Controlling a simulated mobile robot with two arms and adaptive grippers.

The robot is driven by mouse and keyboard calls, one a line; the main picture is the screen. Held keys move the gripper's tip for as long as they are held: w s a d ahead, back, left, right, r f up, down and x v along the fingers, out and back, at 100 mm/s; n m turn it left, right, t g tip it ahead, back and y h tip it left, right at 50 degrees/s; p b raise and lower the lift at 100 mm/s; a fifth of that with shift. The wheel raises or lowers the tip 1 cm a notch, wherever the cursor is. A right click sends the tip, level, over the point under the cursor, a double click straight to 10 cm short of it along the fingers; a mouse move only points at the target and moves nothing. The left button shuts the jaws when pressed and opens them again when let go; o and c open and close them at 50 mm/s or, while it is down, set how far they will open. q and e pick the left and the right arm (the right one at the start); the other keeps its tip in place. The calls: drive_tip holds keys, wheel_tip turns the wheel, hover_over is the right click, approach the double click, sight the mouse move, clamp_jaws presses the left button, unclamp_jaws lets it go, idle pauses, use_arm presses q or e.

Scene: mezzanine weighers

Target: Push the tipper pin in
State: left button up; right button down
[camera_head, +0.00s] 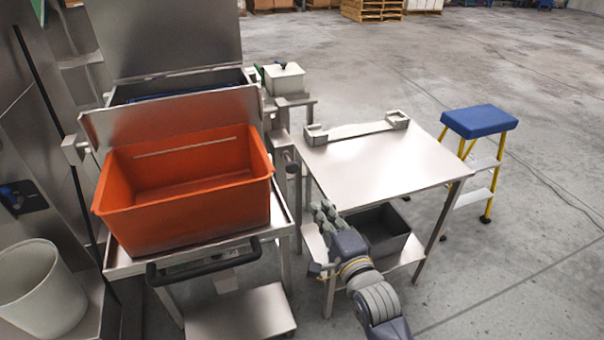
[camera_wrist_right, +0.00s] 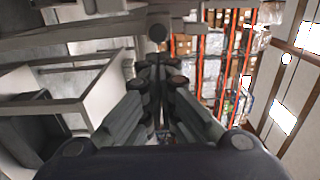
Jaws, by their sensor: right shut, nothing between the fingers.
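A dark round knob (camera_head: 292,168), which looks like the tipper pin, sits at the right side of the tipper frame, between the tipper and the steel table. In the right wrist view a dark round knob (camera_wrist_right: 157,33) shows just beyond the fingertips. An orange tub (camera_head: 190,220) rests on the tipper, in front of a tilted steel plate. My right gripper (camera_head: 322,208) is shut and empty, below and to the right of the knob in the head view, by the table's near left corner. It also shows in the right wrist view (camera_wrist_right: 160,68). I cannot tell whether it touches the knob. My left gripper is not in view.
The steel table (camera_head: 385,165) has a bare top with a bracket bar (camera_head: 355,134) at its back. A dark grey bin (camera_head: 380,232) sits on its lower shelf. A blue-topped step stool (camera_head: 479,121) stands right. A white bucket (camera_head: 40,290) is at the left. Open floor lies beyond.

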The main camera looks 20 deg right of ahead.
sight(298, 168)
drive_tip(key=shift+w, duration=0.1)
drive_tip(key=w+p, duration=0.1)
drive_tip(key=w, duration=0.6)
drive_tip(key=w+p, duration=0.1)
drive_tip(key=w, duration=0.5)
drive_tip(key=shift+w+a, duration=0.2)
drive_tip(key=shift+w, duration=0.2)
drive_tip(key=shift+f, duration=0.1)
drive_tip(key=shift+w+a+b, duration=0.1)
drive_tip(key=shift+w+b, duration=0.4)
drive_tip(key=shift+w, duration=1)
drive_tip(key=shift+s, duration=0.1)
